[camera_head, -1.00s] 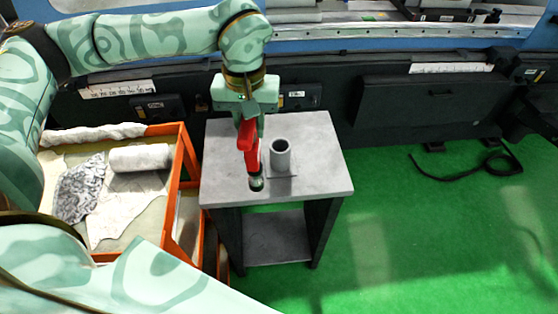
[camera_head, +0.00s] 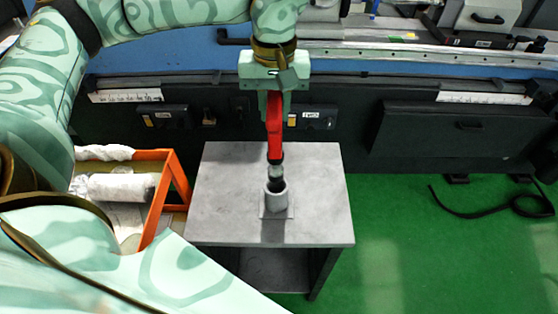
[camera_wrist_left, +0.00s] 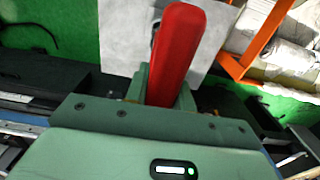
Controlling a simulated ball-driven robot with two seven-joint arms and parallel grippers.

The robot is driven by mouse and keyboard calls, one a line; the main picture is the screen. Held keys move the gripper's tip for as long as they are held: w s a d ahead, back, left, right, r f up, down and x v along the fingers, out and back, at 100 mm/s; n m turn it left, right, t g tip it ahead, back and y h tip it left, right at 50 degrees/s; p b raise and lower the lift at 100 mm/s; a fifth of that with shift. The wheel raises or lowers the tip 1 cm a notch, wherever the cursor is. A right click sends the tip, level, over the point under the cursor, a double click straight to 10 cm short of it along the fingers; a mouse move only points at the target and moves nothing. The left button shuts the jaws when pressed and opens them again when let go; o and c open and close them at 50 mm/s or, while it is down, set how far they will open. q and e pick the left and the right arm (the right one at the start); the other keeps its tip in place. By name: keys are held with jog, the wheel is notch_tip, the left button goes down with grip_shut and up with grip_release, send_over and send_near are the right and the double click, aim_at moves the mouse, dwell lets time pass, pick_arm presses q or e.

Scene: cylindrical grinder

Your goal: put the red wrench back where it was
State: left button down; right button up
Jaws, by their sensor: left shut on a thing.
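The red wrench (camera_head: 274,130) hangs upright, its dark and silver end down, from my left gripper (camera_head: 274,100), which is shut on its upper part. A short grey tube on a square base, the holder (camera_head: 277,202), stands on the grey table (camera_head: 225,190). The wrench's lower end is at the tube's mouth; I cannot tell whether it is just above or slightly inside. In the left wrist view the red handle (camera_wrist_left: 178,50) stands out between the fingers of my left gripper (camera_wrist_left: 165,85) and hides most of the tube. My right gripper is not in view.
An orange-framed cart (camera_head: 160,200) with a roll and cloths stands close to the table's left. The machine's dark front (camera_head: 350,140) runs behind the table. Green floor (camera_head: 400,240) is open to the right, with a black cable (camera_head: 490,212) on it.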

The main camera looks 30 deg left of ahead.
aim_at(276, 153)
pick_arm(q)
notch_tip(276, 153, down, 7)
jog(key=shift+w+r, duration=0.1)
jog(key=shift+f, duration=0.6)
notch_tip(276, 153, down, 5)
jog(key=shift+r+b, duration=0.15)
jog(key=shift+b, duration=0.3)
jog(key=c, duration=1.2)
grip_release()
jog(key=shift+c, duration=0.2)
jog(key=shift+o, duration=0.3)
